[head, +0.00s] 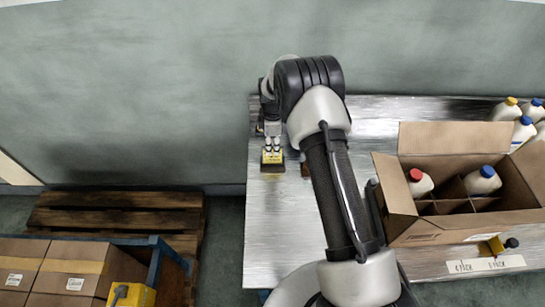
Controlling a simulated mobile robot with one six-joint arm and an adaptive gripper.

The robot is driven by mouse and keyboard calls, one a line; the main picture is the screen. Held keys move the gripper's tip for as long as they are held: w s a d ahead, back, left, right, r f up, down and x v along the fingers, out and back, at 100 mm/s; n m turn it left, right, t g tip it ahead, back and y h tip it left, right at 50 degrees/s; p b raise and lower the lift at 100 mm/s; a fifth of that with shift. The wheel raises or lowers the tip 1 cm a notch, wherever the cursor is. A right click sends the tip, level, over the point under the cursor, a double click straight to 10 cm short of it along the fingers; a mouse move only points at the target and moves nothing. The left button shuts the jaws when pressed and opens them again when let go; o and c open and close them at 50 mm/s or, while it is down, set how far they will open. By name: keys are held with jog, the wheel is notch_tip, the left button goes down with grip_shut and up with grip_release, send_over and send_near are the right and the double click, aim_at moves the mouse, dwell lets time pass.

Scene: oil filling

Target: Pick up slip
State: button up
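My gripper (272,150) points down over the left part of the metal table (285,235). A small yellow block-like piece with dark markings shows at its lower end; I cannot tell whether it is part of the gripper or something held. A flat yellowish patch (272,180) lies on the table just below it and may be the slip. The gap between gripper and patch is unclear from this angle. The fingers are too small to tell open from shut. My arm hides part of the table to the right.
An open cardboard box (425,232) with dividers holds a red-capped bottle (419,183) and a blue-capped bottle (483,180). Several more bottles stand at the back right. A white lettered strip (485,265) lies in front. Wooden pallets (115,215) and taped cartons (75,265) are at left.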

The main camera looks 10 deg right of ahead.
notch_tip(320, 180, down, 2)
jog(key=shift+c, duration=0.5)
grip_shut()
jog(key=shift+r, duration=0.1)
